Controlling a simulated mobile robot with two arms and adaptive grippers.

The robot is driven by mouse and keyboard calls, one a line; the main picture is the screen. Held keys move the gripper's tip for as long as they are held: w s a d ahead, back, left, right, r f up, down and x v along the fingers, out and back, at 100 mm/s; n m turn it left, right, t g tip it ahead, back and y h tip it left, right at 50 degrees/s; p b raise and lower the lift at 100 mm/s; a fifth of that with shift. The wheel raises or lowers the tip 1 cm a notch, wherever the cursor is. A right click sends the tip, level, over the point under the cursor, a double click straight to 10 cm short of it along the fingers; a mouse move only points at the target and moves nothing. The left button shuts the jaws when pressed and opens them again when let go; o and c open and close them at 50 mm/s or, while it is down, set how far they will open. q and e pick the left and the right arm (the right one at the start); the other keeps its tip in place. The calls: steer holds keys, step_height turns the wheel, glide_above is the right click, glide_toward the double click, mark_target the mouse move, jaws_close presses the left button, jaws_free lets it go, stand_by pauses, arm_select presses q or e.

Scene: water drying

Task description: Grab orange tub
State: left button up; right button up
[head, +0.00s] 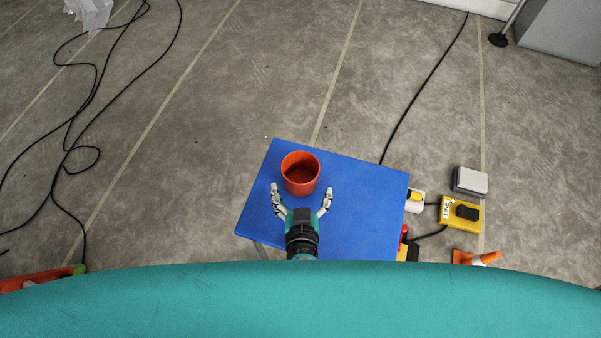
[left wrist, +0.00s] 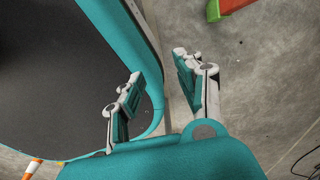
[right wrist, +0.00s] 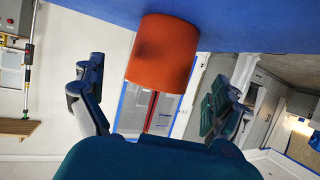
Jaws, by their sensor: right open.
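The orange tub (head: 300,174) stands upright on the blue table (head: 370,205), near its far edge. It looks empty in the head view. My right gripper (head: 301,192) is open just on the near side of the tub, with its fingers spread toward the tub's two sides. In the right wrist view the tub (right wrist: 161,55) lies ahead between the open fingers (right wrist: 158,92), with gaps on both sides. My left gripper (left wrist: 158,85) is open and empty beside my own teal body, above the floor; it does not show in the head view.
Right of the table are a yellow box with a black switch (head: 460,214), a grey box (head: 469,181) and an orange cone (head: 475,257). Black cables (head: 85,150) lie on the floor at left. The table top around the tub is clear.

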mark_target(300, 163)
steer(key=p+x, duration=0.1)
steer(key=x, duration=0.6)
steer(key=shift+w+a, duration=0.15)
steer(key=shift+a, duration=0.05)
steer(key=shift+r, duration=0.1)
steer(key=shift+c, duration=0.3)
steer(key=c, duration=0.9)
